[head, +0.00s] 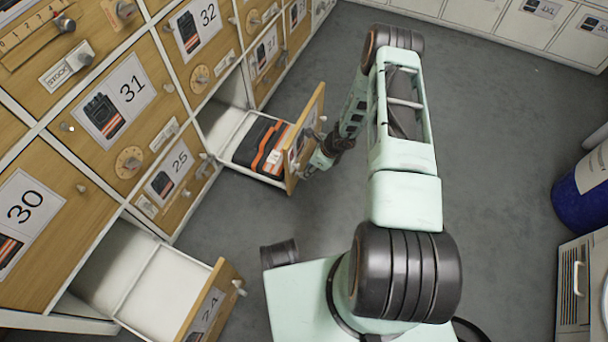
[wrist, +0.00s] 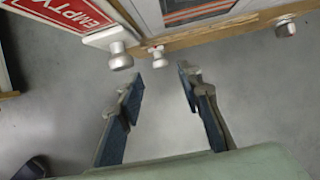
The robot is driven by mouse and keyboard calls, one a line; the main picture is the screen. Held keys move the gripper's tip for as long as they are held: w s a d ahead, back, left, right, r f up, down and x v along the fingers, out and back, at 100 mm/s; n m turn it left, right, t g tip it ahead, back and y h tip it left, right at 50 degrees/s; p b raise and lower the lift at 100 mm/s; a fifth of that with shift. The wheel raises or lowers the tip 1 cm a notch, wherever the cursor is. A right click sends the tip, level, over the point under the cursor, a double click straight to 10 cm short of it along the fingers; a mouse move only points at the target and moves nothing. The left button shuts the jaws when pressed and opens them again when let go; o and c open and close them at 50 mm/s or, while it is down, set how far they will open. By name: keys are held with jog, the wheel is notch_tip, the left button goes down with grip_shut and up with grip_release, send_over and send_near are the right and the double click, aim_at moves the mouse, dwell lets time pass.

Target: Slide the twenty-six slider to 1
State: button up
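No number twenty-six is readable in either view. An open drawer (head: 289,184) right of the cabinet numbered 25 holds black and orange folded workwear (head: 262,143); its number is hidden by the viewing angle. My gripper (head: 318,160) is at this drawer's front. In the wrist view my gripper (wrist: 160,79) is open and empty, its two fingers apart, just short of a wooden front edge (wrist: 215,34). A small silver knob (wrist: 159,56) lies just beyond the gap between the fingertips, apart from them. I cannot tell which knob is the slider.
A red EMPTY sign (wrist: 65,12) with a larger knob (wrist: 120,56) is left of the fingers; another knob (wrist: 285,26) is at right. A scale slider (head: 64,23) is on the upper-left cabinet. An empty drawer (head: 160,287) stands open at lower left. Grey floor (head: 490,130) is clear.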

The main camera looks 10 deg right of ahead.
aim_at(300, 174)
jog(key=b+x, duration=0.1)
jog(key=x, duration=0.4)
jog(key=shift+f+b, duration=0.1)
jog(key=shift+b, duration=0.2)
grip_shut()
